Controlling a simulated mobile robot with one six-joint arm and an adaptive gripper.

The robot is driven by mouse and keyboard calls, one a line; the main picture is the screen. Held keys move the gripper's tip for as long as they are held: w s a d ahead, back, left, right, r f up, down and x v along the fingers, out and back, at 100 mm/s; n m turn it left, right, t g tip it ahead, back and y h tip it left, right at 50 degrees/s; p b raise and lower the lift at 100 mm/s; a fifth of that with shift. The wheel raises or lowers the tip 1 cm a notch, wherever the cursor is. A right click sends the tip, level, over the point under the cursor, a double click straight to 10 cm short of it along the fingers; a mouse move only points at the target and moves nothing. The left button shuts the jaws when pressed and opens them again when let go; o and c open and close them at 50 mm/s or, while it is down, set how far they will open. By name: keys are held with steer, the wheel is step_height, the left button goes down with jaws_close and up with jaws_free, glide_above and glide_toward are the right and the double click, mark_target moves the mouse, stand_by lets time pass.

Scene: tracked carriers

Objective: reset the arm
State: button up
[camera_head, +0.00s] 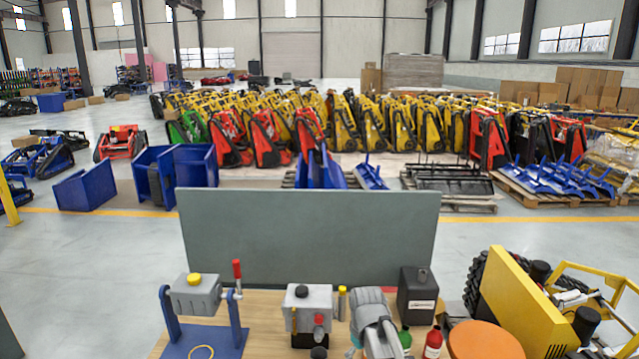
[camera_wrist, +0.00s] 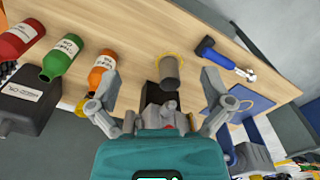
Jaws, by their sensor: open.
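My gripper (camera_wrist: 161,80) is in the wrist view, its two grey fingers spread wide apart. Nothing is held between them. A dark grey cylinder (camera_wrist: 169,72) with a yellow ring at its end appears between the fingertips, over the wooden bench top; I cannot tell how far below the fingers it is. In the head view a grey jointed part (camera_head: 374,318), which seems to be part of my arm, rises over the bench at bottom centre. The fingers cannot be made out there.
The bench (camera_head: 262,303) carries a blue stand (camera_head: 203,341), a grey control box (camera_head: 309,312), a black box (camera_head: 417,297), a green bottle (camera_head: 405,338) and a red bottle (camera_head: 432,345). An orange bottle (camera_wrist: 102,70) shows in the wrist view. A grey panel (camera_head: 305,235) stands behind; a yellow carrier (camera_head: 530,310) stands right.

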steer(key=s+d+f+m+b, duration=0.5)
steer(key=s+d, duration=0.1)
steer(key=s, duration=0.3)
steer(key=shift+f+m, duration=0.15)
steer(key=shift+m, duration=0.25)
stand_by(1.0)
